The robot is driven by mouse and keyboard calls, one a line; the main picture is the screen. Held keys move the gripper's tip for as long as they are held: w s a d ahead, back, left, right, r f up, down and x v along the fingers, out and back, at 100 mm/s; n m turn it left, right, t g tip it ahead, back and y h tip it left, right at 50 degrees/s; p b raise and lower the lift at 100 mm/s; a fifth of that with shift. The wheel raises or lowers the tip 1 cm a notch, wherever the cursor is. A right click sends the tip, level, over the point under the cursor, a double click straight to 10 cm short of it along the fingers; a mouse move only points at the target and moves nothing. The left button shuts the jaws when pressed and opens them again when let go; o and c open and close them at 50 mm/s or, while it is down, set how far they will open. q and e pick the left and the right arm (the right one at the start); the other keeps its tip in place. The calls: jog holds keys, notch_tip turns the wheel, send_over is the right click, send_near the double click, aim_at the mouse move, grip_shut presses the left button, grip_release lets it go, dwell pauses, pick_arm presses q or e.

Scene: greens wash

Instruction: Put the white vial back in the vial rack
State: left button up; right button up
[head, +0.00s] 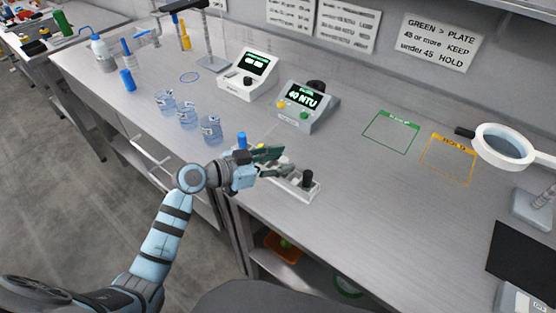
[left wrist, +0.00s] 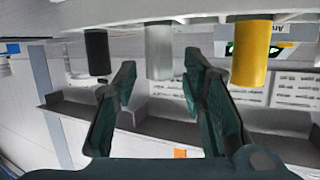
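The white vial rack (head: 298,193) stands near the front edge of the bench; in the left wrist view the rack (left wrist: 200,8) runs along the top, upside down. The white vial (left wrist: 159,52) is in the rack, between a black-capped vial (left wrist: 97,53) and a yellow-capped vial (left wrist: 252,53). My left gripper (head: 282,161) is at the rack, open. In the wrist view its fingertips (left wrist: 160,62) are on either side of the white vial, with gaps visible. In the head view the gripper hides the white vial. My right gripper is not in view.
A turbidity meter (head: 308,108) reading 40 NTU and another white meter (head: 246,76) stand behind the rack. Several clear containers (head: 187,117) stand left of it. Green (head: 390,131) and orange (head: 447,160) outlined areas are empty. A magnifier (head: 503,145) stands at right.

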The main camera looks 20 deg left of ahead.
pick_arm(q)
jog(key=shift+r, duration=0.15)
jog(key=shift+s+a+r, duration=0.1)
jog(key=shift+s+a, duration=0.05)
jog(key=shift+a, duration=0.1)
jog(key=v, duration=1.1)
jog(key=shift+s, duration=0.2)
jog(key=shift+r, duration=0.15)
jog(key=shift+a, duration=0.1)
